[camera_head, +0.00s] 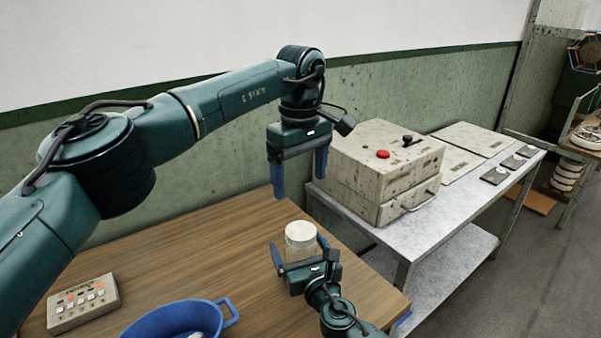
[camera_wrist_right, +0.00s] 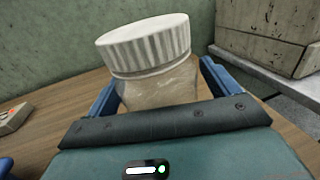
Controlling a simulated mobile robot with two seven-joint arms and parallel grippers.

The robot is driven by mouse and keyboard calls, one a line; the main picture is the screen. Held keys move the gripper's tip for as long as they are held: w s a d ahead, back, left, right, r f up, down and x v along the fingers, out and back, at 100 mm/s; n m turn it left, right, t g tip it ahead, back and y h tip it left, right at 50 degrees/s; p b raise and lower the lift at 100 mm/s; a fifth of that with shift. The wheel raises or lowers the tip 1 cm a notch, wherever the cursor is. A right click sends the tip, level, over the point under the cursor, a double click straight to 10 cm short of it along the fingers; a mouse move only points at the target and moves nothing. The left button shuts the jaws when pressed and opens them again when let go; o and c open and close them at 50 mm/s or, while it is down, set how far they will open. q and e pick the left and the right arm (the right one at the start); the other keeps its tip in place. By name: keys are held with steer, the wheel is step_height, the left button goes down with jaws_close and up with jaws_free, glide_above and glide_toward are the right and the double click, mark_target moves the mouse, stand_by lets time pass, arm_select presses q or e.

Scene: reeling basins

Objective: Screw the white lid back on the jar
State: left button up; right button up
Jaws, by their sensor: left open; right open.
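The jar (camera_head: 300,250) stands upright on the wooden table with the white lid (camera_head: 300,231) on its top. In the right wrist view the ribbed lid (camera_wrist_right: 146,47) sits over the clear jar (camera_wrist_right: 160,90); whether it is screwed tight I cannot tell. My right gripper (camera_head: 298,254) is open, with its blue fingers on either side of the jar; contact is not clear. My left gripper (camera_head: 299,187) is open and empty, pointing down above the jar, with a gap between its fingertips and the lid.
A blue basin with a handle (camera_head: 228,311) and a grey button box (camera_head: 82,303) are on the wooden table (camera_head: 200,262). A metal side table (camera_head: 440,222) at right carries a speckled box with a red button (camera_head: 375,165). The table's middle is clear.

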steer(key=v, duration=1.2)
steer(key=shift+s+d, duration=0.1)
steer(key=shift+s, duration=0.25)
